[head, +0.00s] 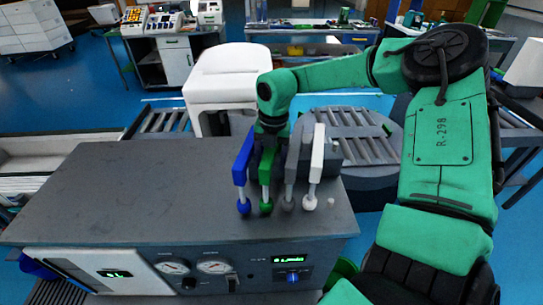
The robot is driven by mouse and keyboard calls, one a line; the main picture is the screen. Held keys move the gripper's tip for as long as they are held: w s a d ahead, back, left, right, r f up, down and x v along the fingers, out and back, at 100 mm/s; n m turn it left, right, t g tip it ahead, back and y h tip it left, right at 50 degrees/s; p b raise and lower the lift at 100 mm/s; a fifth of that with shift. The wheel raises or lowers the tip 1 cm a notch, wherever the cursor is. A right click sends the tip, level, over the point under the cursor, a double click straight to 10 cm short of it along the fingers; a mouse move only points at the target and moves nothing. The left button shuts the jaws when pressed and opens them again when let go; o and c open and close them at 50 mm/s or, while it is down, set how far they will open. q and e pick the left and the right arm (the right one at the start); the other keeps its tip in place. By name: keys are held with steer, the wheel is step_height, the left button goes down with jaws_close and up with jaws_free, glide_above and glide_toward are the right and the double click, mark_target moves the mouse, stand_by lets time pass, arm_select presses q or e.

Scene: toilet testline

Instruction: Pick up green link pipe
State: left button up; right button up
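The green link pipe (266,178) stands tilted on the grey top of the test console (130,190), between a blue pipe (241,172) and a grey pipe (291,172). A white pipe (316,165) stands at the right end of the row. My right arm reaches in from the right, and my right gripper (268,142) points down at the upper end of the green pipe. The fingers are small and dark, partly hidden behind the pipes. I cannot tell whether they touch or grip the green pipe. My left gripper is not in view.
A white toilet (222,82) stands behind the console, next to a roller conveyor (350,130). The console front has gauges (214,267) and a green display (290,260). The console top left of the pipes is clear. Benches with equipment stand farther back.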

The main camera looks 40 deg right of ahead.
steer(key=shift+w, duration=0.1)
jaws_close()
steer(key=shift+r, duration=0.15)
step_height(320, 180, up, 10)
steer(key=shift+w+f+b, duration=0.1)
steer(key=shift+f+b, duration=0.05)
steer(key=shift+b, duration=1.1)
step_height(320, 180, up, 15)
steer(key=p, duration=0.5)
